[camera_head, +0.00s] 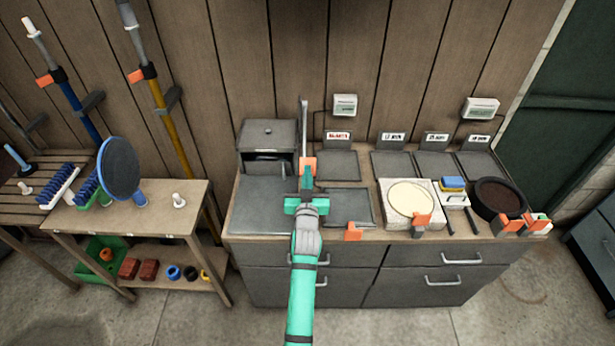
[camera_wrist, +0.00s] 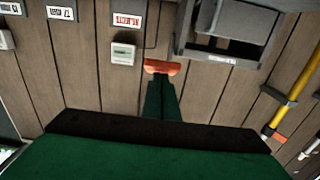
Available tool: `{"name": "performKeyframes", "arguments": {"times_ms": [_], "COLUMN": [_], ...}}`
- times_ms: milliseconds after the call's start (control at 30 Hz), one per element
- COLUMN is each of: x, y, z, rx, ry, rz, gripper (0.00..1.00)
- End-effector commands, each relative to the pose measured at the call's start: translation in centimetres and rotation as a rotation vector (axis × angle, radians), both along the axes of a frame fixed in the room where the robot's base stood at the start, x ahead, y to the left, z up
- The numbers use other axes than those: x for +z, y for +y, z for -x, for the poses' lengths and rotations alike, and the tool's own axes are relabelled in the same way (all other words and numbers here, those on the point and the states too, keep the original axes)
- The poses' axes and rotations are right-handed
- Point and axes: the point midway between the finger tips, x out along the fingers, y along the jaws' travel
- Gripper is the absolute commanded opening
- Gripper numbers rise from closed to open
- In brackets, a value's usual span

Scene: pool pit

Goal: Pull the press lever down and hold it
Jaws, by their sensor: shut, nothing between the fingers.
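The press (camera_head: 267,133) is a dark grey box-like unit with an opening in its front, at the back left of the counter. Its grey lever (camera_head: 304,125) stands upright at its right side, with an orange piece (camera_head: 307,168) low on it. My green gripper (camera_head: 306,182) is shut and empty, its tips right at the orange piece; whether they touch cannot be told. In the upside-down wrist view, the shut fingers (camera_wrist: 162,85) reach to the orange piece (camera_wrist: 162,67). The press (camera_wrist: 225,30) is beside it. The grey bar is hidden there.
A white block with a cream disc (camera_head: 410,199), sponges (camera_head: 453,184) and a dark round bowl (camera_head: 499,198) stand right. A side table (camera_head: 155,213) with brushes and a round pad stands left. Poles (camera_head: 165,110) lean on the wall.

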Motion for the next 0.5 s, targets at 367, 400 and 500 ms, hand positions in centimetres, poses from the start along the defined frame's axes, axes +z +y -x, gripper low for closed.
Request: {"name": "performKeyframes", "arguments": {"times_ms": [367,400,500], "x": [0.7,1.6,3.3], "y": [-1.2,-1.3,-1.5], "z": [1.3,1.5,2.1], "rx": [-0.014,-0.016,-0.021], "ry": [0.034,0.025,0.007], "rz": [0.003,0.002,0.003], "gripper": [0.0,0.0,0.0]}}
